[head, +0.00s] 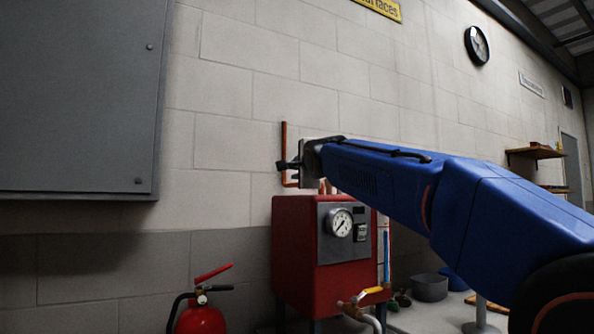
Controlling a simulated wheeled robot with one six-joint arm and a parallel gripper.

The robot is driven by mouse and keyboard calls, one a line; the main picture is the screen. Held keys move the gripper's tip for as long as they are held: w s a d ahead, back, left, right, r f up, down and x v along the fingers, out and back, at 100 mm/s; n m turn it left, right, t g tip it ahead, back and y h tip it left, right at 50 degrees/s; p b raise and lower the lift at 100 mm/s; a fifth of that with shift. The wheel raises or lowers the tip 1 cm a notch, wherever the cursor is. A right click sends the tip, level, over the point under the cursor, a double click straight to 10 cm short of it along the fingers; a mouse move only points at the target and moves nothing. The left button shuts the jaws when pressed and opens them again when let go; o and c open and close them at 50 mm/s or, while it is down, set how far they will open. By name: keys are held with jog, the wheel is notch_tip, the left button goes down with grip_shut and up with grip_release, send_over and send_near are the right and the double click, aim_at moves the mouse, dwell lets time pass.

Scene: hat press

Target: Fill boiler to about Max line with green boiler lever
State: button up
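The red boiler (292,255) stands against the block wall, with a round dial gauge (340,223) on its grey front panel. A narrow upright tube (386,258) with blue in it shows at its right side; no Max line can be read. A yellow lever (372,291) sits on a brass valve at the lower front. I cannot make out a green lever; the arm hides part of the boiler's top and right. My gripper (288,165) is above the boiler's top left, by an upright copper pipe (284,140). Its fingers are small and dark, and their opening is unclear.
A red fire extinguisher (201,318) stands left of the boiler. A grey cabinet (75,95) hangs on the left wall. A grey pot (430,288) sits on a surface to the right. A wooden shelf (536,153) is on the far right wall.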

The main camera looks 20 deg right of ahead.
jog(key=shift+s, duration=0.1)
jog(key=s+a, duration=0.2)
jog(key=s, duration=1.5)
